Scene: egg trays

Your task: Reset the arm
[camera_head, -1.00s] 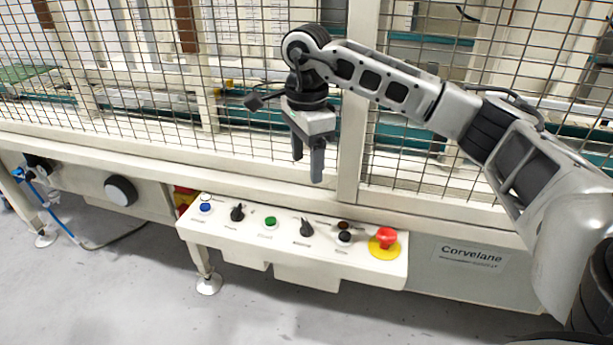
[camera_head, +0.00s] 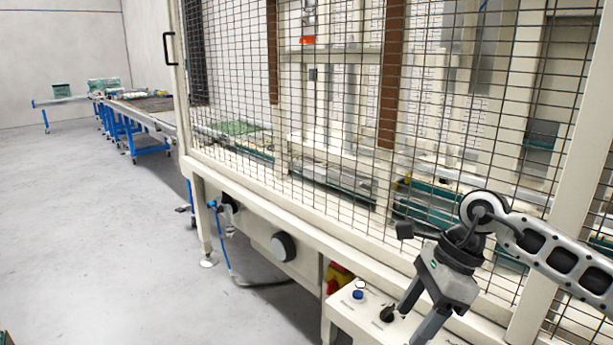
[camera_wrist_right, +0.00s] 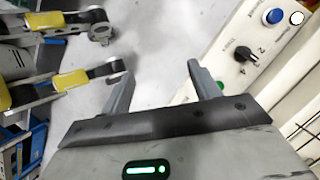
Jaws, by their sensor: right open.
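My right gripper (camera_head: 420,318) is at the lower right of the head view, its arm coming in from the right edge. It hangs in front of the mesh fence of the machine, by the control panel (camera_head: 345,312). In the right wrist view my right gripper (camera_wrist_right: 158,85) has its two fingers apart with only grey floor between them. A blue button (camera_wrist_right: 273,16) and a black rotary knob (camera_wrist_right: 246,55) on the panel lie to the right of the fingers, and a green button is partly hidden behind the right finger. My left gripper is not in view.
The machine's mesh cage (camera_head: 330,120) fills the right of the head view. A round black knob (camera_head: 283,247) sits on its lower frame. Blue-legged conveyor tables (camera_head: 150,135) stand at the far left. The grey floor (camera_head: 90,230) at left is clear.

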